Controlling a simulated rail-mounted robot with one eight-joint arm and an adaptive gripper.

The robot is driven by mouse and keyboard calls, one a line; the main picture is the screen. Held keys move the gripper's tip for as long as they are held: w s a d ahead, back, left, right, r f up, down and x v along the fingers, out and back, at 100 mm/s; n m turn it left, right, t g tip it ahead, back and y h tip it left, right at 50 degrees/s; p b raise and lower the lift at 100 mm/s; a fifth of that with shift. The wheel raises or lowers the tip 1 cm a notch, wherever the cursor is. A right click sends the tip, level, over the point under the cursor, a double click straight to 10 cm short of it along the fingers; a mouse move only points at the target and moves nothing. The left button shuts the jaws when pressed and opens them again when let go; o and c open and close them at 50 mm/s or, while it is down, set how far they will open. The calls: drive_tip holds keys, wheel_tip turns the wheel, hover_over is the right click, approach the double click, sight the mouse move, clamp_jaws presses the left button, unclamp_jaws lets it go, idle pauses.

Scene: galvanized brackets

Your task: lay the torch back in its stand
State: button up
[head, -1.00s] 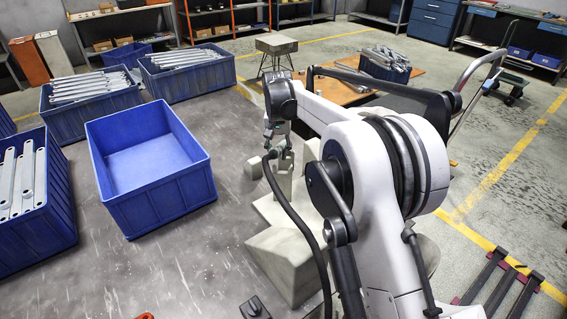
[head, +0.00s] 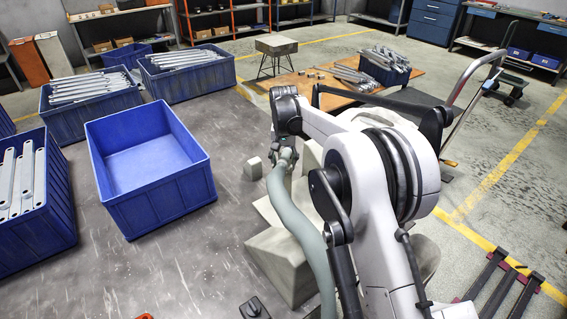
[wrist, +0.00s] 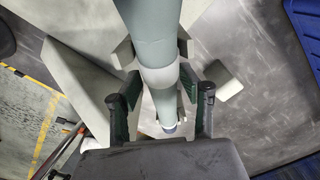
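The torch (wrist: 158,77) is a pale grey-green tube with a lighter collar, running lengthwise between the fingers of my gripper (wrist: 160,88) in the wrist view. In the head view a thick grey-green hose (head: 300,222) hangs from my gripper (head: 284,158) down to the front. Pale grey angular blocks (head: 280,262), perhaps the stand, stand under and beside the gripper; a large pale face (wrist: 82,88) shows at left in the wrist view. Whether the torch touches them is unclear.
An empty blue bin (head: 190,188) stands left of the gripper. Blue bins (head: 95,115) of galvanized brackets stand farther left and behind. A small pale block (head: 253,168) lies beside the gripper, also in the wrist view (wrist: 228,80). A wooden table (head: 318,83) is behind.

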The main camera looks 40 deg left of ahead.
drive_tip(key=shift+f, duration=0.1)
wheel_tip(320, 180, up, 14)
drive_tip(key=s, duration=0.1)
drive_tip(key=shift+a+f+p, duration=0.15)
drive_tip(key=shift+p, duration=0.15)
idle(0.3)
